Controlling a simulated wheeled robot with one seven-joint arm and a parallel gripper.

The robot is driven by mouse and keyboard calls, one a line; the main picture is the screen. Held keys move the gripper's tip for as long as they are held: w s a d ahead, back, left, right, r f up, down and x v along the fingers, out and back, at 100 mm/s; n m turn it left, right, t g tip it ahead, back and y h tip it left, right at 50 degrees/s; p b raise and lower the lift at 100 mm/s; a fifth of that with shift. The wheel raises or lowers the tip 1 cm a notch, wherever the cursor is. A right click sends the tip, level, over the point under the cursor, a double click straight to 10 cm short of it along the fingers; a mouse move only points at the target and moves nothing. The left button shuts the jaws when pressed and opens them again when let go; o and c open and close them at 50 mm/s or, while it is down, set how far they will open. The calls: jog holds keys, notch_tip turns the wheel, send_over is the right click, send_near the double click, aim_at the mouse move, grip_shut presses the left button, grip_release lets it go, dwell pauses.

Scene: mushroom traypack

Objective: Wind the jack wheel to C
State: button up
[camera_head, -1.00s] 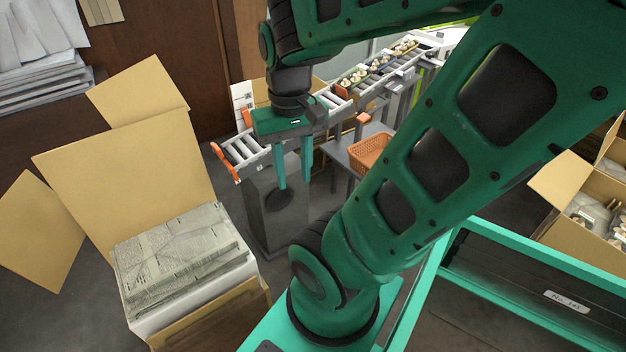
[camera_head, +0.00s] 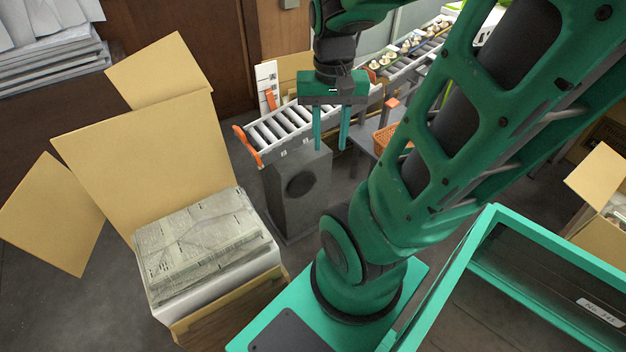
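The jack wheel seems to be the dark round disc (camera_head: 301,184) on the front face of a grey box-shaped stand (camera_head: 290,215) under the near end of the roller conveyor. No letter C or other marking can be made out on it. My gripper (camera_head: 330,146) points down, its two teal fingers apart with nothing between them. In the picture it is above and right of the disc; it does not appear to touch it. The finger tips overlap the stand's right edge and the floor behind.
An orange basket (camera_head: 384,139) sits on a grey table partly behind my arm. An open carton (camera_head: 150,160) with stacked paper stands at left. Dark floor lies between carton and stand.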

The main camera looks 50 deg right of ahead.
jog(key=w+d+f+m, duration=0.6)
jog(key=w+d+m, duration=0.1)
jog(key=w, duration=0.2)
jog(key=m+t, duration=0.5)
jog(key=m, duration=1.8)
send_over(315, 180)
jog(key=s, duration=0.4)
notch_tip(315, 180, down, 33)
jog(key=x, duration=0.9)
jog(key=shift+s+a+f, duration=0.1)
jog(key=shift+a+f, duration=0.05)
jog(key=shift+f, duration=0.25)
grip_shut()
jog(key=shift+s, duration=0.1)
